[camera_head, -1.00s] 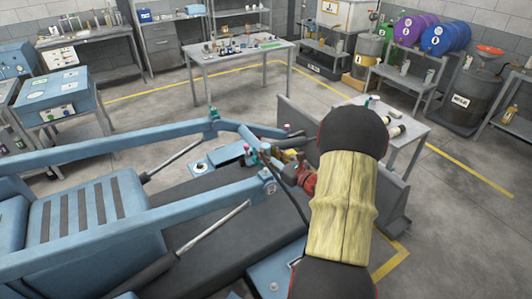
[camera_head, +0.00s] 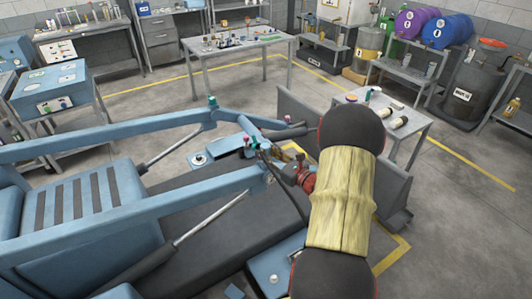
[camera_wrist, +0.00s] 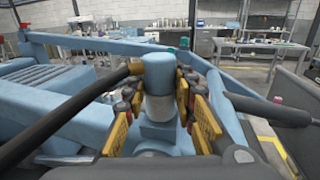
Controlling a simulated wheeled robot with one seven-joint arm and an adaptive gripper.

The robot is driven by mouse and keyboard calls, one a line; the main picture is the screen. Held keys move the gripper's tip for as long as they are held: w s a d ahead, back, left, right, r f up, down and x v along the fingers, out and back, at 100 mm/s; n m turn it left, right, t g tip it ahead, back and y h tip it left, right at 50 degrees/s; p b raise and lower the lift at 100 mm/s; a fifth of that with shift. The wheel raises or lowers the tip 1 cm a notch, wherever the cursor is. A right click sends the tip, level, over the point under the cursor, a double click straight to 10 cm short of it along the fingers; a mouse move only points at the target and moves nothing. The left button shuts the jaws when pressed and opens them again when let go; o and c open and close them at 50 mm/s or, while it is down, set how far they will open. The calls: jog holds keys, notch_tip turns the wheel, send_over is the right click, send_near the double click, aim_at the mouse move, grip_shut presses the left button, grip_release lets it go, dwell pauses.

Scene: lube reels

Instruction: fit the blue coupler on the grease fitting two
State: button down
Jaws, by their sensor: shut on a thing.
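The blue coupler (camera_wrist: 159,72) stands upright in the middle of the wrist view, with a blue top, a silver sleeve and a black hose (camera_wrist: 65,122) running off left. My gripper (camera_wrist: 160,128) is shut on it, its yellow fingers on either side. In the head view my gripper (camera_head: 290,160) is by the front crossbar of the blue loader frame; the coupler is too small to make out there. Coloured caps sit on the frame: a teal one (camera_head: 212,101), a pink one (camera_head: 287,118) and a green one (camera_head: 257,143). I cannot tell which marks fitting two, nor see the coupler's lower end.
The blue loader arms (camera_head: 120,230) and a grey upright plate (camera_head: 298,112) hem in my gripper. A small grey table (camera_head: 412,125) with bottles stands to the right. A worktable (camera_head: 238,48) stands behind. Open floor lies between them.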

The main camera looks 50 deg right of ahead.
jog(key=c, duration=1.4)
grip_release()
jog(key=shift+f, duration=0.1)
jog(key=s, duration=0.8)
jog(key=s+a, duration=0.1)
jog(key=s, duration=0.3)
